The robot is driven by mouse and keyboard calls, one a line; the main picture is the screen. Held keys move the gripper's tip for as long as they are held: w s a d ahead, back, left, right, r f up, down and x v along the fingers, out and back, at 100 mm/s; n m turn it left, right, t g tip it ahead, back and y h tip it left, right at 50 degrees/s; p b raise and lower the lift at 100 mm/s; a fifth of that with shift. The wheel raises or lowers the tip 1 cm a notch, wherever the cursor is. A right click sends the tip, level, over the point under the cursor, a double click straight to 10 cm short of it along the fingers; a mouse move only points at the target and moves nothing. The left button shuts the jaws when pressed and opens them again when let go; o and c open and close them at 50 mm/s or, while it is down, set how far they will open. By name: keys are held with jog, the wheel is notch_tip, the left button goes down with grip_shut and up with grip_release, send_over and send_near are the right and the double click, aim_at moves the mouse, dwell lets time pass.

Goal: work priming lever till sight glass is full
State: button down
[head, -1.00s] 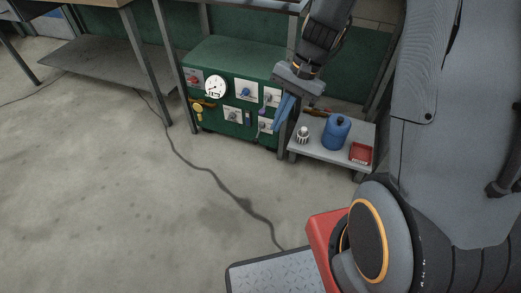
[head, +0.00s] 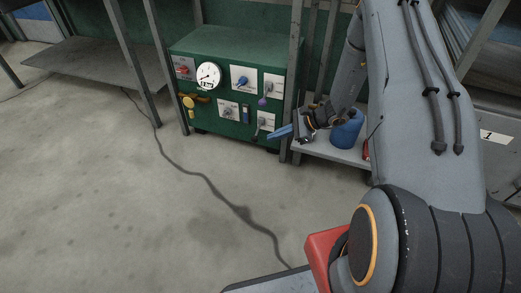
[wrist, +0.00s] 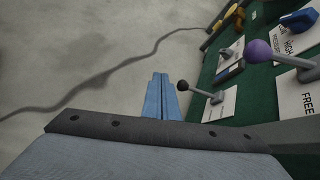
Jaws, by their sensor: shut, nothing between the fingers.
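The green machine (head: 225,45) has a front panel with levers, a blue knob and a gauge. A black-balled lever (head: 262,122) sits low on its right side; it also shows in the wrist view (wrist: 205,93). A purple-balled lever (head: 263,100) is above it, large in the wrist view (wrist: 275,52). A narrow blue-filled window (head: 245,113), likely the sight glass, is left of the black-balled lever. I cannot read which lever is for priming. My gripper (head: 271,135) is shut and empty, its blue fingers just below the black-balled lever. In the wrist view a small gap separates them.
A low grey side table (head: 335,152) to the right carries a blue can (head: 346,132), partly hidden by my arm. A table leg (head: 292,90) stands close to the panel's right edge. A dark cable (head: 205,182) crosses the open concrete floor.

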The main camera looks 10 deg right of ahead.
aim_at(257, 133)
jog(key=w+d+f+m+t+b, duration=0.1)
jog(key=w+d+f+m+b, duration=0.1)
jog(key=f, duration=0.4)
jog(key=w+d+f+m+t+b, duration=0.2)
jog(key=w+d+f, duration=0.1)
jog(key=f, duration=0.3)
jog(key=shift+f, duration=0.35)
jog(key=shift+b, duration=0.3)
jog(key=b+x, duration=0.4)
jog(key=x, duration=0.6)
jog(key=shift+a+r+b, duration=0.2)
jog(key=shift+r+b, duration=0.05)
jog(key=shift+r, duration=0.7)
jog(key=shift+a+r+b, duration=0.25)
jog(key=shift+r, duration=0.7)
jog(key=shift+d+r, duration=0.1)
